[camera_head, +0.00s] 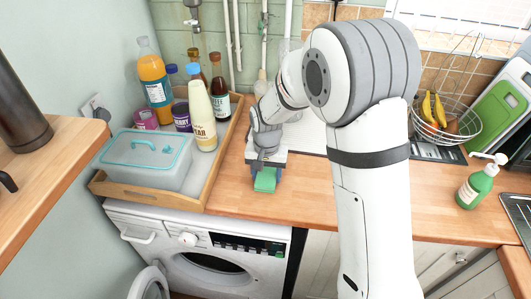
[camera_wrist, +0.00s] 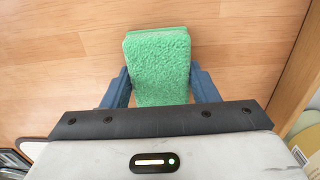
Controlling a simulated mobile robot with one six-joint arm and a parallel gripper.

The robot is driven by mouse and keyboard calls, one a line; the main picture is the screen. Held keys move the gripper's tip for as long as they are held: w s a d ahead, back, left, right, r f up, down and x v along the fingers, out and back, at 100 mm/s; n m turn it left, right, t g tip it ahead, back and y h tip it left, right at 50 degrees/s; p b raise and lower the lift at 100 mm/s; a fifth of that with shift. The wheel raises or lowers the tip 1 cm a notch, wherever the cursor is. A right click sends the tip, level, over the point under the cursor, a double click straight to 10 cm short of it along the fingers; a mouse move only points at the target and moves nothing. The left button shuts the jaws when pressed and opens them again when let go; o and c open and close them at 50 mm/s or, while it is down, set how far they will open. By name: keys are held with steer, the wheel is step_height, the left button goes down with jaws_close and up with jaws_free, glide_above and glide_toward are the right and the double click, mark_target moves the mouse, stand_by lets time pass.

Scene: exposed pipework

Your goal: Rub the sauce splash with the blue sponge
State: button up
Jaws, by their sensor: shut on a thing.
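A green sponge (camera_head: 265,181) with a fuzzy top is in my gripper (camera_wrist: 160,85), near the front edge of the wooden counter. In the wrist view the sponge (camera_wrist: 158,58) sits between the two blue-grey fingers, which press on its sides, and it sticks out past their tips. The sponge looks green, not blue; no blue sponge shows. I cannot tell whether it touches the counter or is just above it. No sauce splash shows in either view; my arm covers part of the counter.
A wooden tray (camera_head: 150,197) with bottles and a lidded box (camera_head: 147,160) stands just left of my gripper. A wire fruit basket (camera_head: 446,124) and a green soap bottle (camera_head: 476,187) are to the right. The wooden counter (camera_head: 226,190) is bare near the sponge.

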step_height(320, 180, up, 8)
steer(key=p, duration=0.4)
steer(key=shift+d, duration=0.15)
stand_by(0.5)
